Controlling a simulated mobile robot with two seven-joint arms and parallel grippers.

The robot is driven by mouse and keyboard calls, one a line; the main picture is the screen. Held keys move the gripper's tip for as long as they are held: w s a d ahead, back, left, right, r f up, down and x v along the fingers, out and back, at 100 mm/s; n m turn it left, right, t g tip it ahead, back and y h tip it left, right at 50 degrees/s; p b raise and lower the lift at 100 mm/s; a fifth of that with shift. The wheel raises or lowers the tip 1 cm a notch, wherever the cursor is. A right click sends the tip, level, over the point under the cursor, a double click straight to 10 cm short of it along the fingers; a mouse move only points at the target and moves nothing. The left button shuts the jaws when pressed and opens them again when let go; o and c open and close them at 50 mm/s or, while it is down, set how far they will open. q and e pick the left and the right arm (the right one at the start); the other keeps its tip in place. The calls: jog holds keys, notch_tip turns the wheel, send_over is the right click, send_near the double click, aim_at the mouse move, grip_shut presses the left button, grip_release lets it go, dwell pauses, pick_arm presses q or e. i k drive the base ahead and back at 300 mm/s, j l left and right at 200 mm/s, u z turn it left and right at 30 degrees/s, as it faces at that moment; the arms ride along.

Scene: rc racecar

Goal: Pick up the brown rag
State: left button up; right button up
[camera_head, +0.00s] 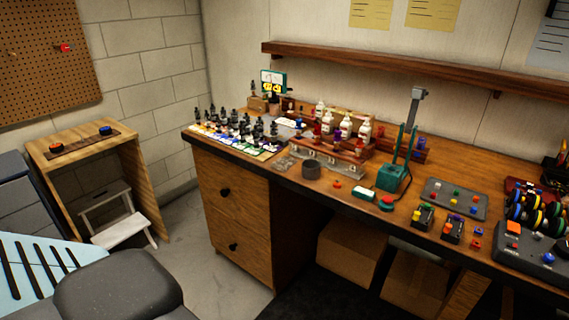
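I cannot clearly make out a brown rag. Neither of my grippers is in view.
A long wooden workbench (290,177) runs along the back wall, crowded with small bottles, racks and coloured parts. A green stand (392,178) rises from it. A white step stool (118,225) sits under the wooden stand (147,165). Grey floor (205,270) shows between stand and bench.

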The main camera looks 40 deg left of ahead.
aim_at(283, 164)
jog(key=i+j, duration=0.2)
jog(key=j, duration=0.15)
jog(key=i+j+u, duration=0.1)
jog(key=j, duration=0.3)
jog(key=i+j, duration=0.3)
